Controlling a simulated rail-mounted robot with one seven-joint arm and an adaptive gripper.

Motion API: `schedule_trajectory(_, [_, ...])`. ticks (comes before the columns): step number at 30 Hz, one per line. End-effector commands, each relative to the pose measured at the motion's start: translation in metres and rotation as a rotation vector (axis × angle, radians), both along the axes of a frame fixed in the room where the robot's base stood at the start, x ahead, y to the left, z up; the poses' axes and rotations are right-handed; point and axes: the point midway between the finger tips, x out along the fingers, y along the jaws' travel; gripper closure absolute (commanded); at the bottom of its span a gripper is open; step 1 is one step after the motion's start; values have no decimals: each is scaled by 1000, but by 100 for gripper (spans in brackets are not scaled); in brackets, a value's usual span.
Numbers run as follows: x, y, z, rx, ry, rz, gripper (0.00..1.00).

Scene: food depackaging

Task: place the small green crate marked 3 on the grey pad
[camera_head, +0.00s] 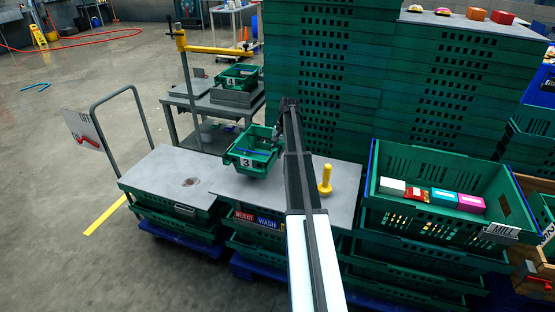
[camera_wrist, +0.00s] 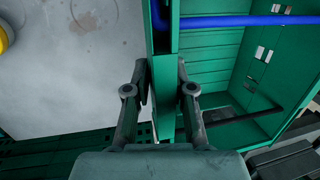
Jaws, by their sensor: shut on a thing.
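The small green crate marked 3 (camera_head: 246,162) is over the grey board tops in the head view; I cannot tell its height above them. My gripper (camera_wrist: 164,82) is shut on one wall of this crate (camera_wrist: 240,62), one finger on each side, in the wrist view. In the head view my arm hides most of the gripper. A grey pad (camera_head: 236,97) lies on the grey table at the back left, with a small green crate marked 4 (camera_head: 236,80) on it. Another flat grey piece (camera_head: 191,87) lies left of it; I cannot tell whether it is a separate pad.
A yellow post with an arm (camera_head: 183,60) stands by the table (camera_head: 185,101). A yellow peg (camera_head: 325,178) stands on the right board (camera_head: 345,180). Tall green crate stacks (camera_head: 330,60) rise behind my arm. A larger crate with boxes (camera_head: 400,215) is right. The left board (camera_head: 160,170) looks clear.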

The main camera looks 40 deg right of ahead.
Motion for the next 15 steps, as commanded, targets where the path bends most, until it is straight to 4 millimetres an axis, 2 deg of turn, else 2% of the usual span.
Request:
schedule_trajectory(5, [0,1,-14,2,1,0,100])
schedule_trajectory(10, [0,0,-36,2,1,0,100])
schedule_trajectory(15, [0,0,-42,0,-1,0,100])
